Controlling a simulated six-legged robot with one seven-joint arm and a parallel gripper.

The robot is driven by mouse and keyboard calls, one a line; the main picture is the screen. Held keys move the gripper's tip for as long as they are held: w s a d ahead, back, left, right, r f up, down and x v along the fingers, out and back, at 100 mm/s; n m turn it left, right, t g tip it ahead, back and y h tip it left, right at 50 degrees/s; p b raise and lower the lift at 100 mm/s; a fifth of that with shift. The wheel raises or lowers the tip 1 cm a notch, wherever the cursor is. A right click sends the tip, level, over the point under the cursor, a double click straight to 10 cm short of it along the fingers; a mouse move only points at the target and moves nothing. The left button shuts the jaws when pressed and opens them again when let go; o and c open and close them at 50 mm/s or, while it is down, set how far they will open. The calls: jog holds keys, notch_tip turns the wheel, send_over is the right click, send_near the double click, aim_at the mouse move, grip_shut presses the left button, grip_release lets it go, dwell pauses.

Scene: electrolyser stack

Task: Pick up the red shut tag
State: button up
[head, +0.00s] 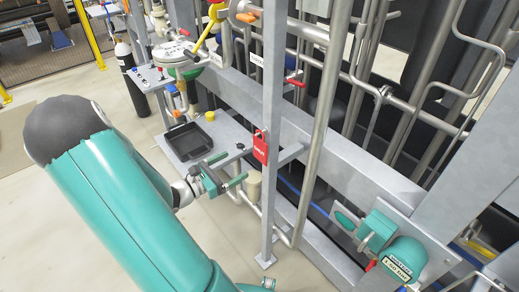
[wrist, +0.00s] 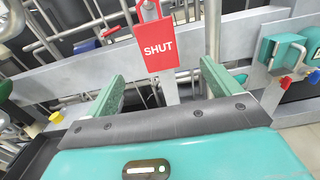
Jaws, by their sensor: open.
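In the wrist view the red tag (wrist: 157,48) faces me with white "SHUT" lettering, upright and slightly tilted. My gripper (head: 228,169) is open, its green fingers pointing towards the tag from the left. In the wrist view the gripper (wrist: 163,75) has its fingers apart on either side of the tag's lower edge, with the tag beyond the fingertips. Nothing is visible between the fingers.
A grey shelf (head: 221,136) with a black tray (head: 187,142) and a yellow cap (head: 210,116) lies beside my gripper. The grey post (head: 272,90) and a slanting pipe (head: 325,110) stand close to the tag. A green motor unit (head: 403,262) is lower right.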

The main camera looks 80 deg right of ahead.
aim_at(259, 150)
jog(key=x, duration=1.4)
jog(key=shift+w+d+r, duration=0.15)
jog(key=shift+d, duration=0.05)
jog(key=shift+c, duration=0.4)
jog(key=c, duration=1)
